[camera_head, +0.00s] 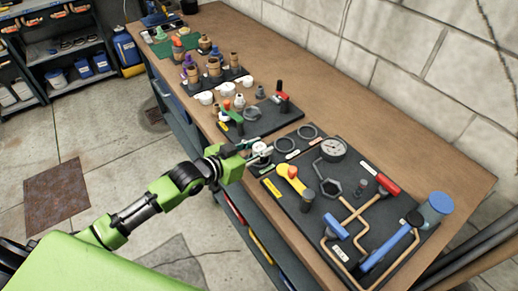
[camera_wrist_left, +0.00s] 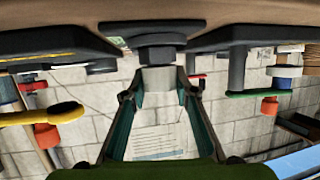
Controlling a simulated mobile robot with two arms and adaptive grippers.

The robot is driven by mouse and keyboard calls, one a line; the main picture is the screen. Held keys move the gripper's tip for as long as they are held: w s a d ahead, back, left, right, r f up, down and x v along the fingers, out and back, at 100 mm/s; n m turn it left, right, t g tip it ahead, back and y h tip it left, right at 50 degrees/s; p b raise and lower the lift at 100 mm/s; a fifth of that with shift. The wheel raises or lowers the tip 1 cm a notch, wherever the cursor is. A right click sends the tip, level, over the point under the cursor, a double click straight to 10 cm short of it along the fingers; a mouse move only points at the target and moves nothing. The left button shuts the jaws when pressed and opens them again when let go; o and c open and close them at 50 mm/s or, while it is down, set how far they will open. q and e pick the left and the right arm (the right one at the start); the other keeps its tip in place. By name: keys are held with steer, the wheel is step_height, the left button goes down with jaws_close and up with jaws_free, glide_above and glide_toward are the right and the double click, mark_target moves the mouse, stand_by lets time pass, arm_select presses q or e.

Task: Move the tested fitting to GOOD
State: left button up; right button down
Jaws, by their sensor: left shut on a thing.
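My left gripper (camera_head: 256,152) is at the front edge of the bench, between the gauge board and the smaller dark board. Its fingers (camera_wrist_left: 158,92) are closed around a pale grey fitting (camera_wrist_left: 160,78) with a dark hexagonal collar. The fitting also shows as a whitish piece at the fingertips in the head view (camera_head: 262,148). In the wrist view it appears upright at a dark ring on the bench; whether it touches cannot be told. Two dark rings, a middle one (camera_head: 284,144) and a far one (camera_head: 308,131), lie beside it with small labels I cannot read. My right gripper is not in view.
The gauge board (camera_head: 372,245) carries a round gauge (camera_head: 333,149), copper pipes and a yellow lever (camera_head: 291,178) close to my gripper. The smaller board (camera_head: 268,119) has a green handle and a red-topped post. Several white fittings (camera_head: 227,89) stand farther back. The bench's back strip is clear.

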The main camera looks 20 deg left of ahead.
arm_select(q)
steer(key=shift+f, duration=0.45)
steer(key=shift+f, duration=0.1)
steer(key=o, duration=1.1)
steer(key=shift+r, duration=0.2)
steer(key=shift+b+v, duration=0.55)
steer(key=shift+v, duration=5.45)
steer(key=shift+f, duration=0.1)
